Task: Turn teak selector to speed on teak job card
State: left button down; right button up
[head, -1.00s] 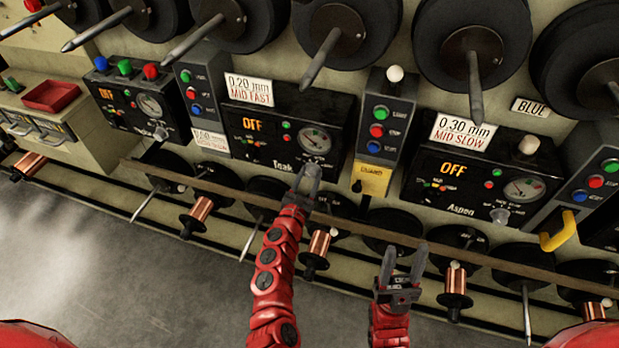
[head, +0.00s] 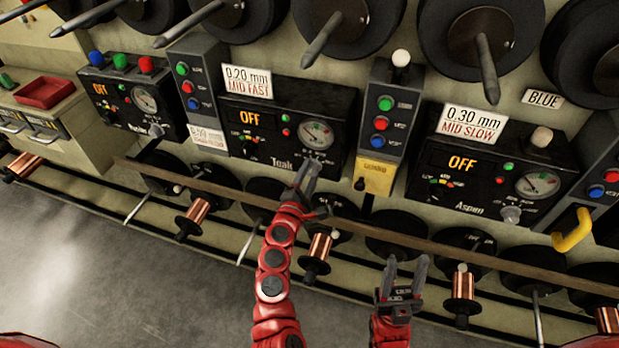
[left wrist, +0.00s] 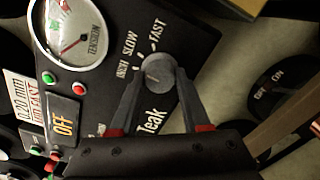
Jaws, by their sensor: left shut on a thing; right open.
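The Teak panel (head: 236,150) is black, with an orange OFF display (head: 250,118) and a round gauge. Its job card (head: 246,82) reads 0.20 mm MID FAST. In the left wrist view, the grey round Teak selector (left wrist: 157,68) sits below a scale with SLOW and FAST lettering. A pale mark shows on the knob, but its exact setting is hard to read. My left gripper (head: 306,172) is shut on the selector, one finger on each side; in the head view it hides the knob. My right gripper (head: 403,270) is open and empty, in front of the lower spools.
A long rail (head: 400,238) runs across the machine front, above several copper spools (head: 317,248). A yellow guard piece (head: 376,178) is right of the Teak panel. The Aspen panel (head: 450,190) is further right. The grey floor (head: 120,285) is clear at lower left.

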pick_arm(q)
jog(key=m+b, duration=0.2)
jog(key=m, duration=0.3)
jog(key=shift+f+m, duration=0.1)
jog(key=shift+m, duration=0.2)
jog(key=shift+m+b, duration=0.9)
jog(key=shift+m, duration=1)
jog(key=shift+c, duration=1.9)
grip_release()
jog(key=b+v, duration=0.1)
jog(key=v, duration=1.6)
jog(key=shift+s, duration=0.2)
